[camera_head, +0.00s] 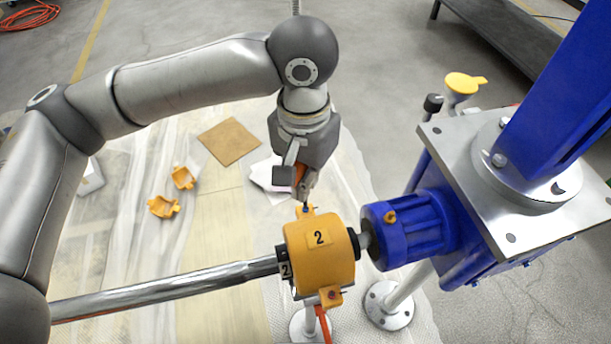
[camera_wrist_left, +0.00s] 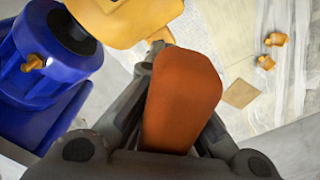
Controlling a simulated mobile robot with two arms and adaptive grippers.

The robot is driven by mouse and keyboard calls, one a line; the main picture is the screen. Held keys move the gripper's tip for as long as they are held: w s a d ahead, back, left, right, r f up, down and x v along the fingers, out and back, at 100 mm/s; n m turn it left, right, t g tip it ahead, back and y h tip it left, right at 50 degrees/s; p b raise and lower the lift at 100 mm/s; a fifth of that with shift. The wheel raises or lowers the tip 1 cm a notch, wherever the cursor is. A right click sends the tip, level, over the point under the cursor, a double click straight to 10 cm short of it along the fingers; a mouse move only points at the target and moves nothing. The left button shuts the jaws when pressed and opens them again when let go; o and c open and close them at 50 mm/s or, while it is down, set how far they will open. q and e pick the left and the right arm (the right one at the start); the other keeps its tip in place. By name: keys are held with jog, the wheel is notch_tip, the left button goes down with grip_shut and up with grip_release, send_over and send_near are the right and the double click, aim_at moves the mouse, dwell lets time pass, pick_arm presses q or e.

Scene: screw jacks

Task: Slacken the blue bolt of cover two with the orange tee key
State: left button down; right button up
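Cover two (camera_head: 318,262) is a yellow cover marked "2", fitted around a coupling on the steel shaft. It has a lug (camera_head: 306,211) at its far side and another lug (camera_head: 331,297) at its near side, with a small reddish bolt head. My left gripper (camera_head: 302,190) is above the far lug, shut on the orange tee key (camera_head: 299,174). The key's orange handle (camera_wrist_left: 182,100) fills the space between the fingers in the left wrist view. Its dark shank points down at the far lug; I cannot tell whether it is seated. My right gripper is out of view.
A blue gearbox (camera_head: 405,228) and screw jack stand right of the cover. The steel shaft (camera_head: 165,295) runs left. An orange strip (camera_head: 323,325) hangs below the cover. Loose yellow cover pieces (camera_head: 164,207) and a brown board (camera_head: 230,141) lie on the floor sheet.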

pick_arm(q)
jog(key=shift+f, duration=0.5)
dwell(0.5)
jog(key=shift+n, duration=2.4)
jog(key=shift+d+n, duration=0.1)
jog(key=shift+n, duration=2.3)
jog(key=shift+w+r, duration=0.1)
jog(key=shift+r, duration=0.3)
